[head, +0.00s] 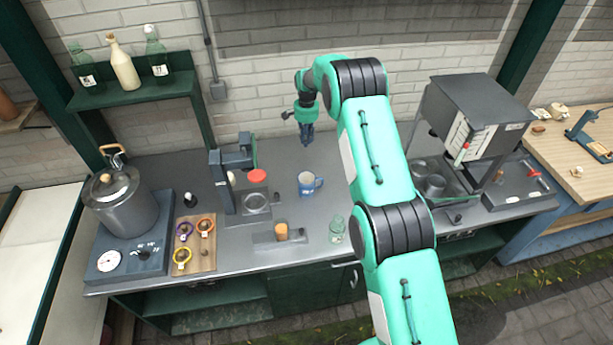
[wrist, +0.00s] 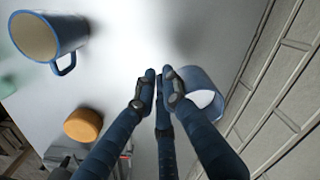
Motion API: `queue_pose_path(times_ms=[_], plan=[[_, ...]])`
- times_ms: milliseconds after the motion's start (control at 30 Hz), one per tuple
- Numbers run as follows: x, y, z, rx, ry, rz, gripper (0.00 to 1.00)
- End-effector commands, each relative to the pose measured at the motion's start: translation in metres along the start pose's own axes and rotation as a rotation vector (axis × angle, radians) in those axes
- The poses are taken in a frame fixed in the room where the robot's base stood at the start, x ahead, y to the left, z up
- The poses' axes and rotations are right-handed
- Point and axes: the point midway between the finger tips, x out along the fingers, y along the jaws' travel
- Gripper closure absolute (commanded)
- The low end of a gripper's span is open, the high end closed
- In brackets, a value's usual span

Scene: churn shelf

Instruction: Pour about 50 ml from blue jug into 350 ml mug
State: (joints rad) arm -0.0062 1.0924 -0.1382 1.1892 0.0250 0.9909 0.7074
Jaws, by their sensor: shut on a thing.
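A blue mug (head: 308,184) stands upright on the grey counter, its handle to the right. In the wrist view, a blue-rimmed mug with a tan inside (wrist: 45,35) shows at the top left, apart from the fingers. My gripper (head: 306,138) is above the counter, behind the mug. In the wrist view, the fingers of my gripper (wrist: 160,82) are drawn together against a pale blue vessel, the blue jug (wrist: 203,82). The fingers hide part of the jug. I cannot make out its contents or its shape in the head view.
A small glass jar (head: 337,229) and an orange-topped piece (head: 282,232) stand near the counter's front edge. A stand with a red disc (head: 257,176) is left of the mug. A grey machine (head: 480,105) is at right. The brick wall (wrist: 290,90) is close behind.

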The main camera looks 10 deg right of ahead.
Motion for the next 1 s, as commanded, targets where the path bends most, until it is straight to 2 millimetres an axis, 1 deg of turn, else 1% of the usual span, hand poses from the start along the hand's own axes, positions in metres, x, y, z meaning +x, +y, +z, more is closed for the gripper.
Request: queue_pose_path(times_ms=[1000], plan=[[0.018, -0.042, 0.049, 0.862, 0.007, 0.015, 1.0]])
